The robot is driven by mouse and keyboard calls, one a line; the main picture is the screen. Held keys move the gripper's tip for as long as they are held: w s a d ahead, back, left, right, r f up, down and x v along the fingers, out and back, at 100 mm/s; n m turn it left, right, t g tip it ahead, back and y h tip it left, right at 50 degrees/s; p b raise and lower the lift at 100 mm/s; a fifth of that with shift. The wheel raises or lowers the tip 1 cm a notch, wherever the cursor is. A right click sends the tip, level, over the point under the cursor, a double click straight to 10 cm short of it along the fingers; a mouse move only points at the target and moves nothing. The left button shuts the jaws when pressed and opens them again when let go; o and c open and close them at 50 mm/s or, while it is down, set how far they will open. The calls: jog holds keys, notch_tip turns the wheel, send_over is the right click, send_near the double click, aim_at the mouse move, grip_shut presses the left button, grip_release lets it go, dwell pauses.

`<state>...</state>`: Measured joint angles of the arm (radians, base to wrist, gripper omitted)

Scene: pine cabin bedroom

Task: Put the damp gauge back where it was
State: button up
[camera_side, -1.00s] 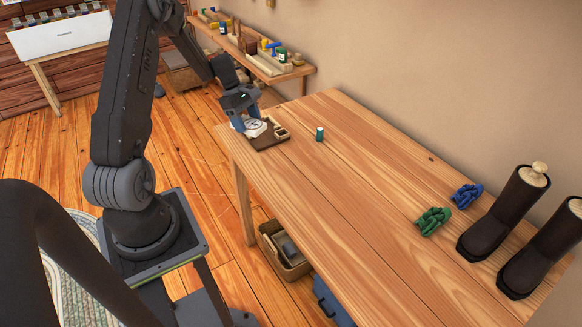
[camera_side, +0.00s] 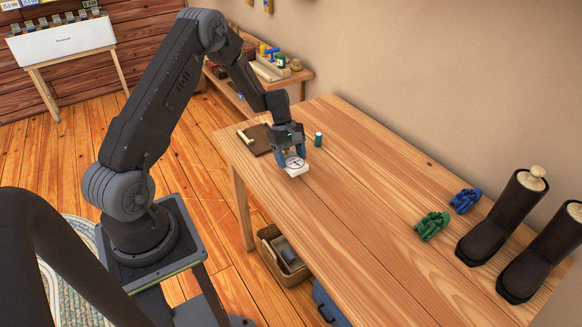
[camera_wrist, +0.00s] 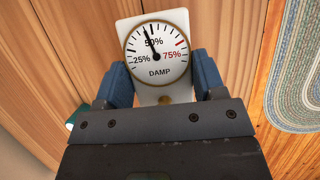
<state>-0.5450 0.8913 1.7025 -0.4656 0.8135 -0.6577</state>
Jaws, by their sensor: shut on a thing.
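The damp gauge (camera_side: 295,165) is a white block with a round dial reading 25%, 50% and 75%. In the wrist view the dial of the gauge (camera_wrist: 157,55) faces the camera, its needle near 50%. My gripper (camera_side: 290,158) is shut on the gauge, with a blue finger on each side; it also shows in the wrist view (camera_wrist: 163,85). The gauge is at or just above the wooden table (camera_side: 350,215); I cannot tell if it touches. A dark brown tray (camera_side: 256,141) with a pale strip lies at the table's far left end, behind the gripper.
A small green cylinder (camera_side: 318,139) stands close to the right of my gripper. Green (camera_side: 431,226) and blue (camera_side: 466,200) knotted pieces and dark boots (camera_side: 503,217) are at the right. The table's middle is clear. A side shelf (camera_side: 290,78) with items stands behind.

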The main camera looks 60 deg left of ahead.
aim_at(291, 167)
jog(key=shift+f, duration=2)
jog(key=shift+f, duration=0.1)
jog(key=o, duration=1)
